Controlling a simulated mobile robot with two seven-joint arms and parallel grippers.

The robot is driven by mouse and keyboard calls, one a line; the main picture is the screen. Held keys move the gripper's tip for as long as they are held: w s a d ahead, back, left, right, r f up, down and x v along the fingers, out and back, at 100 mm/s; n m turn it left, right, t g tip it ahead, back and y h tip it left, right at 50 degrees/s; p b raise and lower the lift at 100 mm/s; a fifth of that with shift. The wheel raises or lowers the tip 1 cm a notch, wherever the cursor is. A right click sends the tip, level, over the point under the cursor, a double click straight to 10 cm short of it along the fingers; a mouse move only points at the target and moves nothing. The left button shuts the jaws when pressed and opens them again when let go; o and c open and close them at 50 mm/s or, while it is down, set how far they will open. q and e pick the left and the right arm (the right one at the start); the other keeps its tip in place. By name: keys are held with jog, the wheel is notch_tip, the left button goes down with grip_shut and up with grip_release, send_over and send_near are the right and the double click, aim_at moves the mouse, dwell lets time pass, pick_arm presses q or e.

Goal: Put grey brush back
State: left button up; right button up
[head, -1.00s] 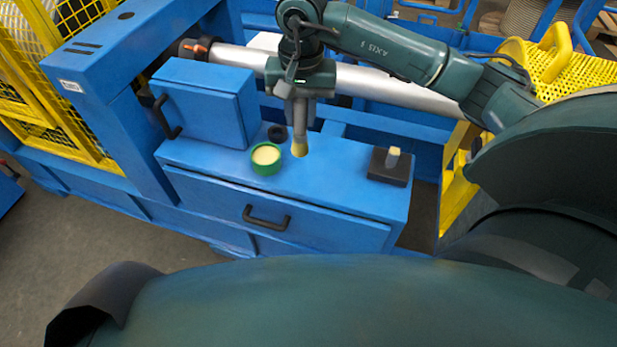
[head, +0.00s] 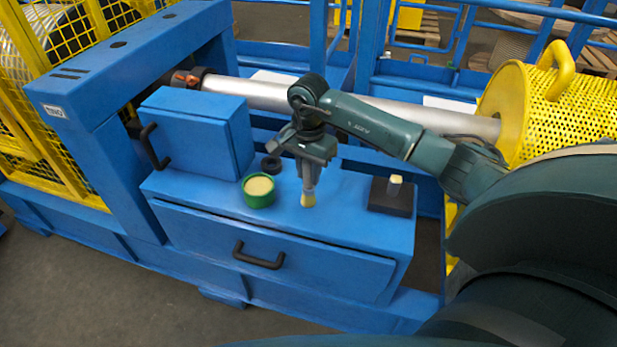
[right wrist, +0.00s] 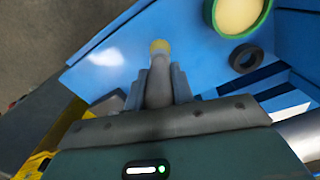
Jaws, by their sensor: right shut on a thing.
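My right gripper (head: 308,182) is shut on the grey brush (head: 307,199), which hangs with its yellow tip down over the blue cabinet top. I cannot tell if the tip touches the top. The brush (right wrist: 158,85) also shows between the fingers (right wrist: 160,90) in the right wrist view, its yellow end pointing away. A black block with a pale-topped upright piece (head: 391,197) stands on the cabinet, right of the brush. A green tub with pale yellow contents (head: 258,190) stands left of the brush. My left gripper is out of view.
A black ring (head: 270,165) lies behind the tub. A blue box with a handle (head: 200,130) stands at the left of the cabinet top (head: 340,220). A silver shaft (head: 350,109) runs behind. The top between brush and block is clear.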

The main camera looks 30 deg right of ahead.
jog(key=shift+f, duration=1)
jog(key=shift+f, duration=0.1)
jog(key=shift+f, duration=0.15)
jog(key=o, duration=1)
